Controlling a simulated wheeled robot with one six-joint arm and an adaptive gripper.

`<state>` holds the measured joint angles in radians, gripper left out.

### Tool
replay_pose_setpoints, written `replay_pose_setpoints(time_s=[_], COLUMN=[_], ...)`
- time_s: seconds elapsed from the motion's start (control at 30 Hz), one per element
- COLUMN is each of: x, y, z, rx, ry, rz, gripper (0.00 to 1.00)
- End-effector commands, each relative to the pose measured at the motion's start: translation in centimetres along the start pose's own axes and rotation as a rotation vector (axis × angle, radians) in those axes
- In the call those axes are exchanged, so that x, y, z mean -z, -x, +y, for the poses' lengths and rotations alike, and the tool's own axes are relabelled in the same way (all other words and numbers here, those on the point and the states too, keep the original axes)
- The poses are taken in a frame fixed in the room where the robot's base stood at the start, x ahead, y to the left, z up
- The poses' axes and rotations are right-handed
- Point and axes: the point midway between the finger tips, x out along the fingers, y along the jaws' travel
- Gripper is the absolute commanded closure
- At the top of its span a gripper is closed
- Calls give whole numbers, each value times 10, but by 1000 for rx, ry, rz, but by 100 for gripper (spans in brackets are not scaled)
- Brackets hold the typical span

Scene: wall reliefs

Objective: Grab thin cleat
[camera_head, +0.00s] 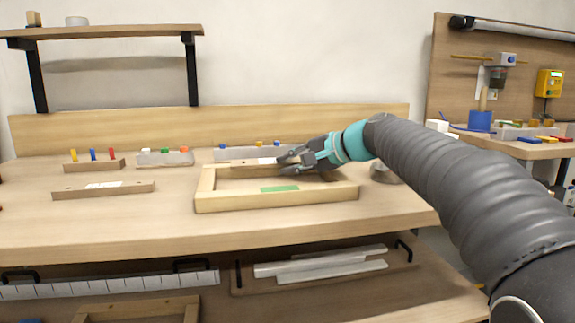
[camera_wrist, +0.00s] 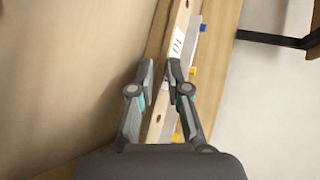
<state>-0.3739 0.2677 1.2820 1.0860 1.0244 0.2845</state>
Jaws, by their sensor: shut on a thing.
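A thin light-wood cleat (camera_head: 237,164) with a white label lies along the far side of the wooden frame (camera_head: 275,204) in the head view. My gripper (camera_head: 282,161) is shut on its right part. In the wrist view the cleat (camera_wrist: 183,20) runs lengthwise between the fingertips of my gripper (camera_wrist: 159,70), with its label just beyond them. My fingers hide part of the cleat. I cannot tell whether it touches the frame or the bench.
Another labelled wooden cleat (camera_head: 75,193) lies left on the bench (camera_head: 150,222). Pegged blocks (camera_head: 165,158) stand behind it, and a grey pegged block (camera_head: 228,154) stands behind the held cleat. A shelf (camera_head: 110,31) overhangs at back left. The front left bench is clear.

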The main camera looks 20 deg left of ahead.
Motion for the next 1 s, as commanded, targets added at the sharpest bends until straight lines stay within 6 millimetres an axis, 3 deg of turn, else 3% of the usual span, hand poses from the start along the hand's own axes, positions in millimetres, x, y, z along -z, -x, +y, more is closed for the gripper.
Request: replay_pose_setpoints(time_s=[0.17,0.4,0.67,1.0], x=[1,1,1,1], y=[0,10,9,46], z=[1,-23,-20,-19], rx=[-4,-4,-4,-2], ry=[-3,-2,-2,-1], rz=[0,0,0,2], gripper=[100,100,100,100])
